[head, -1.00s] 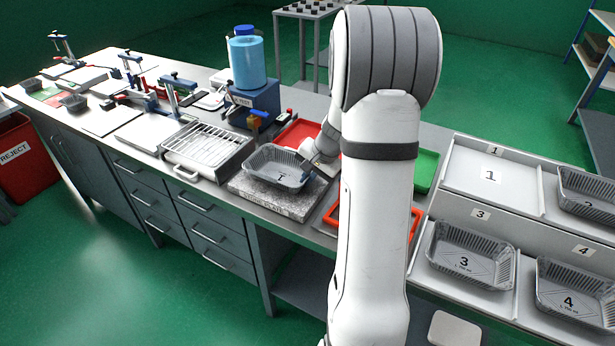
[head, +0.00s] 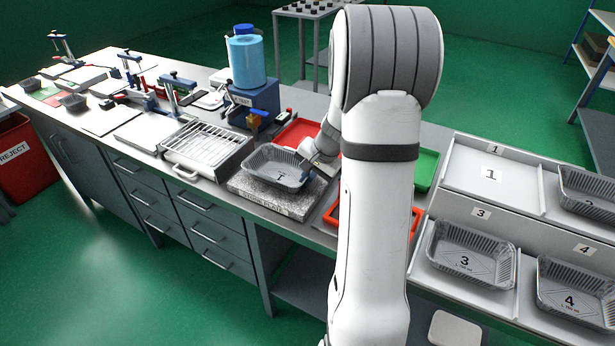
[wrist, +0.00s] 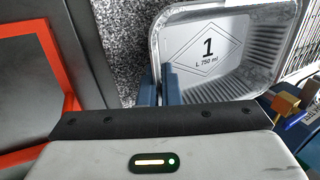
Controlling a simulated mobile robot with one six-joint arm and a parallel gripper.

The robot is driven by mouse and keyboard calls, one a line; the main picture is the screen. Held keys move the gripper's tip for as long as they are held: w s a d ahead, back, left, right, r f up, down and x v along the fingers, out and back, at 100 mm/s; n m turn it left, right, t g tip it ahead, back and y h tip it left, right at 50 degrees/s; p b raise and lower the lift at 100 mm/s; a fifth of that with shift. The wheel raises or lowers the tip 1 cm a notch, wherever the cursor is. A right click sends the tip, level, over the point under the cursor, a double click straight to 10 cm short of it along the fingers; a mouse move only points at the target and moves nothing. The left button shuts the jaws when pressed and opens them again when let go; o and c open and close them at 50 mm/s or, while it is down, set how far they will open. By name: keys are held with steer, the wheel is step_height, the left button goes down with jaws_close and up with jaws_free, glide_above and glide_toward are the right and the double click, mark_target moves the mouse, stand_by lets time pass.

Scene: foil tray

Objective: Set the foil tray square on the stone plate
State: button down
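The foil tray (head: 262,172), marked 1, is at the stone plate (head: 290,204), over its back part. Speckled stone shows along the front and right. I cannot tell whether the tray's base touches the plate or is slightly above it. In the wrist view the tray (wrist: 240,78) looks open side up, with stone (wrist: 120,50) left of it. My gripper (head: 308,172) is at the tray's right end. In the wrist view its blue fingers (wrist: 160,88) stand on either side of the tray wall, close together, shut on it. The lower wall is hidden by my gripper body.
A wire-rack tray (head: 208,146) stands left of the plate, and a blue dispenser (head: 250,100) behind. A red tray (head: 300,132) lies behind, an orange-framed one (head: 330,218) to the right. More foil trays (head: 470,255) sit in numbered bays at right.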

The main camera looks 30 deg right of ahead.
steer(key=shift+f, duration=0.25)
steer(key=c, duration=1.6)
jaws_free()
steer(key=shift+o, duration=0.2)
steer(key=shift+r, duration=0.15)
